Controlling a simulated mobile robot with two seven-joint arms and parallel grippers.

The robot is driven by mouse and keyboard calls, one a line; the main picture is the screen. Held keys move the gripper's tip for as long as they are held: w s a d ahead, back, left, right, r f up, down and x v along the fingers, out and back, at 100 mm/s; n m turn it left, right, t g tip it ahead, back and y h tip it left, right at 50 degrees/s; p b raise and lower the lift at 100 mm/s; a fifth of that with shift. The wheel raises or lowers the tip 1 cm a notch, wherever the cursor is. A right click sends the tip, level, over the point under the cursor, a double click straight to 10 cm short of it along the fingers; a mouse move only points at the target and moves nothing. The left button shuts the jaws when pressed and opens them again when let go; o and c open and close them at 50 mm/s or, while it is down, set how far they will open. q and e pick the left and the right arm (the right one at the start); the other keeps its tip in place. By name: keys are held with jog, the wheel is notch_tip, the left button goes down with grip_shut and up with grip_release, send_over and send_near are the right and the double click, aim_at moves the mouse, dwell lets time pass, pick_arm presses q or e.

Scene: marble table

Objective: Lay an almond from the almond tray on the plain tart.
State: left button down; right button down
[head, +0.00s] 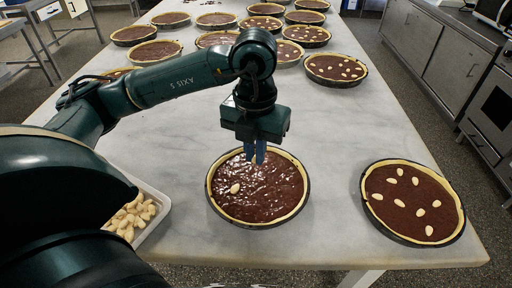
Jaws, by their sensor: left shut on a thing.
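The tart (262,198) under my left gripper stands in a dark pan at the front middle of the table, with a glossy chocolate filling. One pale almond (235,188) lies on its left half. My left gripper (255,154) points down over the tart's far part, its blue fingers shut on an almond, of which only a small pale bit shows. I cannot tell whether that almond touches the filling. The almond tray (153,222), at the lower left, holds many almonds and is partly hidden by my left arm. My right gripper is out of view.
A tart with several almonds (412,202) stands at the front right, near the table edge. More tarts, some with almonds (336,69), stand farther back. The marble table (345,130) is bare between the front tarts and along the right.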

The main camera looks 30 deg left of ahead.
aim_at(257, 185)
pick_arm(q)
jog(key=shift+w+d, duration=0.1)
dwell(0.3)
